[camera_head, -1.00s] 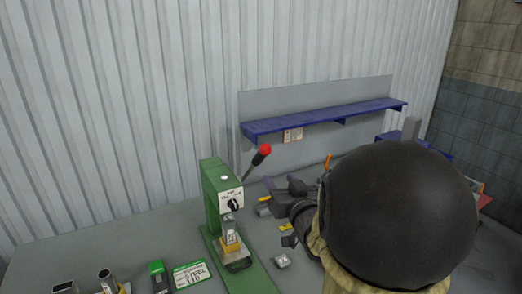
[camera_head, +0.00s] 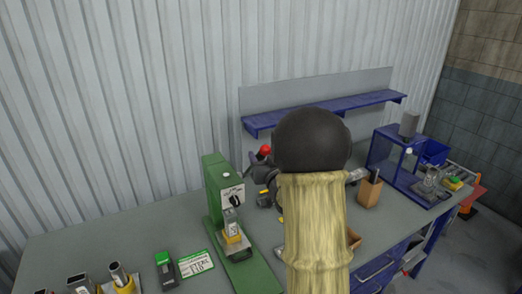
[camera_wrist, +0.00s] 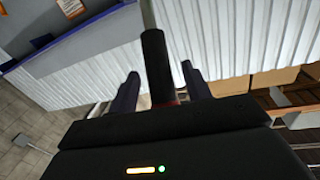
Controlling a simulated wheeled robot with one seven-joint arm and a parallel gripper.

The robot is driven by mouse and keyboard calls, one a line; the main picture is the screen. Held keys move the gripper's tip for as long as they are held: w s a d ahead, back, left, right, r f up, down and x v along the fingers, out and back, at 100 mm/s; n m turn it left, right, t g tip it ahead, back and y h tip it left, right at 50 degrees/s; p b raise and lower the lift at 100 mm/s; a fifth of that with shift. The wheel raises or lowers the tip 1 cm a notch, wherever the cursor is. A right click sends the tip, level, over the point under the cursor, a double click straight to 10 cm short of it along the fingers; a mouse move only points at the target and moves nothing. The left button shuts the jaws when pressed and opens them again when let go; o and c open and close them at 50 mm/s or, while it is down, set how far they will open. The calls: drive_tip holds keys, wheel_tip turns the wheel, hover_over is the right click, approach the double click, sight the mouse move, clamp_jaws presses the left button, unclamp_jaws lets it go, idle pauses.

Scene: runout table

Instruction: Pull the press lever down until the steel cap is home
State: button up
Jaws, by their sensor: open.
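The green press (camera_head: 212,187) stands on the bench in the head view, with its lever's red knob (camera_head: 265,149) raised to its upper right. Under the ram, a silver metal piece (camera_head: 231,221), likely the steel cap, sits above a yellow part (camera_head: 232,237); I cannot tell how far it is seated. My gripper is by the lever, largely hidden by my arm in the head view. In the wrist view my gripper (camera_wrist: 160,70) is open, with a dark cylinder (camera_wrist: 157,55) between its fingers. It looks like the lever's grip, with a reddish edge at its lower end.
A green-and-white card (camera_head: 197,262) and several metal parts lie left of the press. A blue shelf (camera_head: 370,109) is on the wall behind. A brown box (camera_head: 370,190) and a blue stand (camera_head: 392,165) are at the right. Bench is bare behind the card.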

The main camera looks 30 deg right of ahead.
drive_tip(key=shift+w+d, duration=0.15)
drive_tip(key=shift+w, duration=0.7)
drive_tip(key=shift+f, duration=0.1)
clamp_jaws()
drive_tip(key=shift+f+b, duration=0.2)
drive_tip(key=shift+b, duration=0.1)
